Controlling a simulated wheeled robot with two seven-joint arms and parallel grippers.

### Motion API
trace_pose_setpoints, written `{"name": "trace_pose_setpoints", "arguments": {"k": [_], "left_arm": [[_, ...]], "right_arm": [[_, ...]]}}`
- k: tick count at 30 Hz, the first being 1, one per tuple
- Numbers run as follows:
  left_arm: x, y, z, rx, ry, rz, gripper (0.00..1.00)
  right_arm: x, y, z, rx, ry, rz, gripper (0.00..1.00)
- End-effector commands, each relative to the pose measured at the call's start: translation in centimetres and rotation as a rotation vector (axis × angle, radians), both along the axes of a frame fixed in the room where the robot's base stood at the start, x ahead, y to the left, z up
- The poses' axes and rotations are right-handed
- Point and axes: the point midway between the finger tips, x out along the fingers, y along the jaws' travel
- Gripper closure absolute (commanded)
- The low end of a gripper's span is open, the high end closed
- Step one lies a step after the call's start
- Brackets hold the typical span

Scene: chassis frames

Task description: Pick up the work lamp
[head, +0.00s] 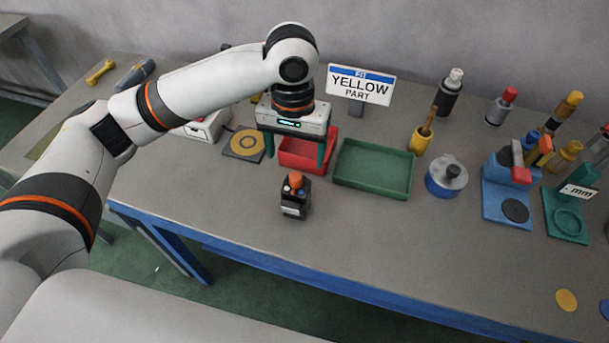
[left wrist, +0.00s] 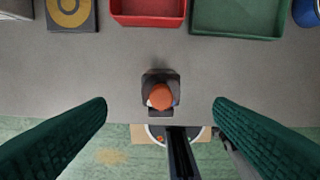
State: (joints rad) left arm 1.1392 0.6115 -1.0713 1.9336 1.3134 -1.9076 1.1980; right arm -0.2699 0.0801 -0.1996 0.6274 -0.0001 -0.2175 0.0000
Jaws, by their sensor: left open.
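The likely work lamp (head: 294,198), a small black box with a round orange top, stands upright near the table's front edge. In the left wrist view it shows from above (left wrist: 160,92), centred between the two finger lines and slightly beyond the fingertips in the picture. My left gripper (head: 297,158) is open and empty, its dark green fingers pointing down. In the head view it hangs above and behind the lamp, in front of the red tray. The fingers do not touch the lamp. My right gripper is not in view.
A red tray (head: 303,164) and a green tray (head: 373,188) lie behind the lamp. A dark pad with a yellow ring (head: 244,156) is left of them. A blue pot (head: 446,187) and blue fixture (head: 505,208) stand right.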

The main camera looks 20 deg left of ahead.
Motion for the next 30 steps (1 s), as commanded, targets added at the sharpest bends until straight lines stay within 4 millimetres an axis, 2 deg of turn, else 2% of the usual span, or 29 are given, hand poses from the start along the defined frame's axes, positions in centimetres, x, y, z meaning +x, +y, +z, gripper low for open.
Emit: {"name": "trace_pose_setpoints", "arguments": {"k": [2,9,12,17,22,25,30], "left_arm": [[0.0,0.1,-0.8,0.004,0.005,0.005,0.24],[-0.1,0.1,-4.9,0.004,0.004,0.004,0.24],[-0.1,0.1,-6.0,0.002,0.003,0.003,0.24],[0.1,0.0,-7.0,0.002,0.002,0.002,0.24],[0.4,-0.1,-9.5,0.003,0.004,0.002,0.24],[0.4,-0.1,-10.9,0.003,0.002,0.001,0.24],[0.4,-0.1,-11.8,0.001,0.0,0.0,0.24]], "right_arm": [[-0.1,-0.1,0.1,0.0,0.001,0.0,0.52],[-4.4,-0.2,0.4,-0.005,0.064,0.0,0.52],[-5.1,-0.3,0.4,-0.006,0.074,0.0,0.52],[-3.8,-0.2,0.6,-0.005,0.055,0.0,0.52],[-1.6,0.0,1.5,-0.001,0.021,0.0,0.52],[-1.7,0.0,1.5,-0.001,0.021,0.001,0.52],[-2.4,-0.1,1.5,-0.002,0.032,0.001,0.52]]}}
